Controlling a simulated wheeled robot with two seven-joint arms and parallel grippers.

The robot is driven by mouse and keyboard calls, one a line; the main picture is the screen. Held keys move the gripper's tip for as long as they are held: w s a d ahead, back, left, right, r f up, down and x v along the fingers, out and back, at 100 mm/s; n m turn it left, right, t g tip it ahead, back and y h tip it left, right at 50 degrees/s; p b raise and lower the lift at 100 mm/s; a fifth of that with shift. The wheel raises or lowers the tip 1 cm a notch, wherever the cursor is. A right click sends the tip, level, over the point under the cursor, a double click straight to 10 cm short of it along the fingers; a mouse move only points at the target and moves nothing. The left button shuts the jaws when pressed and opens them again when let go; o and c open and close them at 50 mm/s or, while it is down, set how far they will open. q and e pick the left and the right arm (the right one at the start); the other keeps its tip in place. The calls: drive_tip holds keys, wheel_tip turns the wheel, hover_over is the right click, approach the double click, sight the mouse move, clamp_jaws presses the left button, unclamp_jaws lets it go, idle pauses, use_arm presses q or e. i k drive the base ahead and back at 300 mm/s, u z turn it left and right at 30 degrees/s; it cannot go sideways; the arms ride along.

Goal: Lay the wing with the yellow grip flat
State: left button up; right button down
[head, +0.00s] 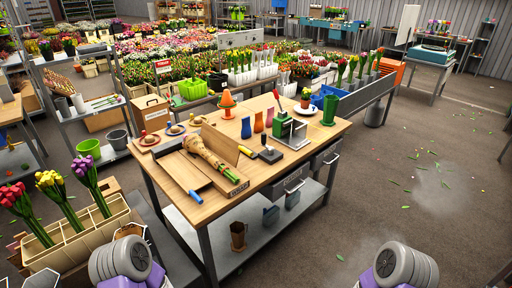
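A wooden board with hinged wings lies on the workbench (300,165). One wing (180,171) lies flat on the left, with a blue grip (196,197) at its near end. The other wing (221,145) stands up, tilted, on the right behind the bunch, with a small yellow grip (246,151) at its right end. A wrapped tulip bunch (204,153) lies between the two wings, its green ends toward the near right. Parts of both my arms show at the bottom edge, but neither gripper is in view.
Right of the board are a dark-handled tool (270,154), a metal device with a green part (290,131), and colored vases. An orange cone (227,104) stands behind. A tulip crate (75,245) is at the lower left. The floor at right is open, with scattered leaves.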

sight(227, 148)
drive_tip(key=u, duration=0.3)
drive_tip(key=i, duration=0.75)
drive_tip(key=u, duration=0.55)
